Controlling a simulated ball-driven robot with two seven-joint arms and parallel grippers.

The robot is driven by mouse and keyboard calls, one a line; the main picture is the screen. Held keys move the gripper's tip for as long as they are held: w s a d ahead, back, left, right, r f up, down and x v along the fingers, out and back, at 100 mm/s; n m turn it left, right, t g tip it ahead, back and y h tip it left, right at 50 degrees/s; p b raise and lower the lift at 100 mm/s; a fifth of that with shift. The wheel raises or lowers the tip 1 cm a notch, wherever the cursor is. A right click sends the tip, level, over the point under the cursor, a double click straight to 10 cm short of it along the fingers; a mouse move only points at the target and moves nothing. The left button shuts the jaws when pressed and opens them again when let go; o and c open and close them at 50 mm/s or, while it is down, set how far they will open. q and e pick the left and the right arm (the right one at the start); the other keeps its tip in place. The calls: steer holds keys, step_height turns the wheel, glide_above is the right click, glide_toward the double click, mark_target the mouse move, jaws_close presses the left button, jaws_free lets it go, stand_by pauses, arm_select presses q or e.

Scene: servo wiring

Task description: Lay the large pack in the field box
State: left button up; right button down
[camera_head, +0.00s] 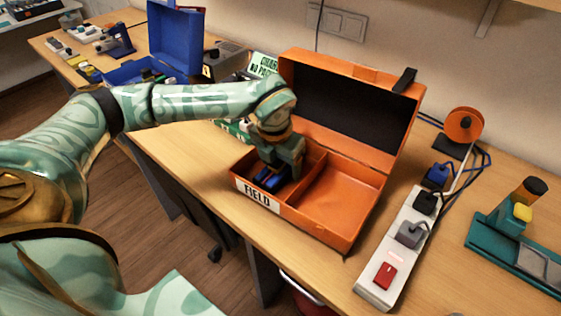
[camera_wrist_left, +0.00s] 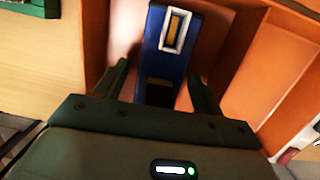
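The orange field box (camera_head: 352,236) stands open on the bench, its lid tipped back and a FIELD label on its front. A divider splits it into a left and a right compartment. The large pack is a blue block (camera_head: 265,181) low in the left compartment. In the left wrist view the blue pack (camera_wrist_left: 178,62) shows a pale-framed slot and a dark end. My left gripper (camera_wrist_left: 160,78) reaches down into that compartment, its fingers open on either side of the pack with narrow gaps visible. The gripper hides part of the pack in the head view. My right gripper is out of view.
A white power strip (camera_head: 398,258) with plugs lies right of the box. An orange spool (camera_head: 463,126) and a teal fixture (camera_head: 510,225) stand further right. An open blue case (camera_head: 176,42) stands behind my left arm. The right compartment is empty.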

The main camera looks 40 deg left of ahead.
arm_select(q)
steer(key=r+p, duration=0.1)
steer(key=r, duration=0.3)
steer(key=s+r+p, duration=0.1)
steer(key=r, duration=0.3)
steer(key=s+r+p, duration=0.1)
steer(key=r, duration=0.3)
steer(key=shift+w+f, duration=0.1)
